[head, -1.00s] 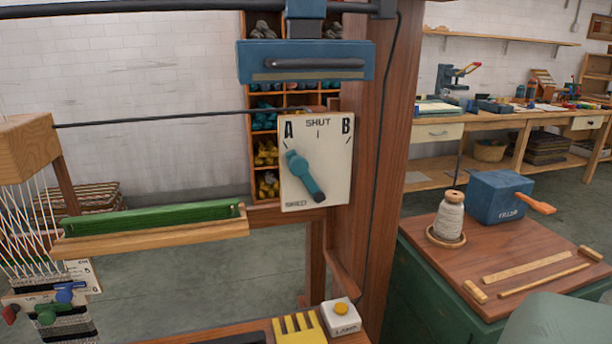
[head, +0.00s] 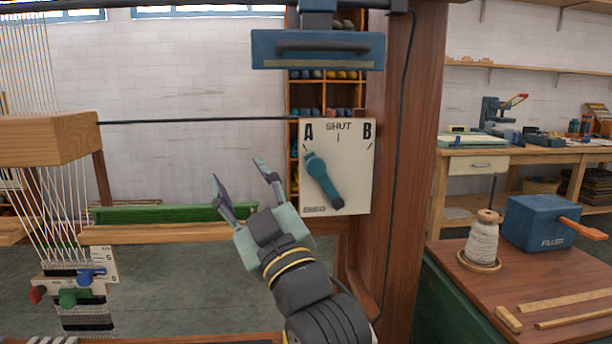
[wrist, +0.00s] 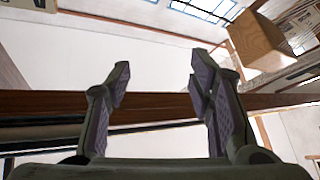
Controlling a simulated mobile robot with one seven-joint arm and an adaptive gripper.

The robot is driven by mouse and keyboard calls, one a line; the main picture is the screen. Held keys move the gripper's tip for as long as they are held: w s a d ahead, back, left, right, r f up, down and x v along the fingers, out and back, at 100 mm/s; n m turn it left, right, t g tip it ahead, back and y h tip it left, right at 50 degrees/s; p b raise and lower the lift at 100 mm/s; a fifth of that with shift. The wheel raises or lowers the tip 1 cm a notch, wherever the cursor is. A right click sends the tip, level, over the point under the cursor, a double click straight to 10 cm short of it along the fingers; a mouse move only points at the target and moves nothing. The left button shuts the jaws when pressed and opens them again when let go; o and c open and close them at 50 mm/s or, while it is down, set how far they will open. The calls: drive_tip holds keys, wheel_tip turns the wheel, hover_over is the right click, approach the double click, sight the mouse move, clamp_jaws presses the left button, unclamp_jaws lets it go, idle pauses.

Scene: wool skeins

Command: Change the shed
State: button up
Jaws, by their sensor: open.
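The shed plate (head: 357,190) is a white panel on the loom's wooden post, marked A, SHUT and B. Its teal lever (head: 323,180) is tilted, with its upper end toward A and its dark lower end down to the right. My gripper (head: 240,180) is open and empty, in front and to the left of the plate, fingers pointing up. It is apart from the lever in the picture. In the wrist view the two fingers (wrist: 158,75) are spread with nothing between them. The lever and plate do not show in the wrist view.
A blue handled bar (head: 318,50) hangs above the plate. The wooden post (head: 412,130) stands right of it. A green bar (head: 150,214) lies on a wooden rail at left. The blue filler box (head: 540,222) and a thread cone (head: 484,243) stand on the right bench.

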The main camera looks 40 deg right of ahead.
sight(317, 168)
drive_tip(key=s+d+f+m+g+h+b, duration=0.1)
drive_tip(key=s+d+f+m+g+h, duration=0.25)
drive_tip(key=s+d, duration=0.6)
drive_tip(key=shift+n+t+h, duration=0.35)
drive_tip(key=shift+n+h, duration=0.3)
drive_tip(key=shift+h, duration=0.1)
drive_tip(key=x, duration=0.4)
drive_tip(key=d+p+x, duration=0.1)
drive_tip(key=x, duration=0.3)
drive_tip(key=p+x, duration=0.1)
drive_tip(key=x, duration=0.3)
drive_tip(key=shift+w+d+f, duration=0.15)
drive_tip(key=shift+d+f, duration=0.05)
drive_tip(key=shift+d, duration=0.05)
drive_tip(key=shift+c, duration=0.5)
clamp_jaws()
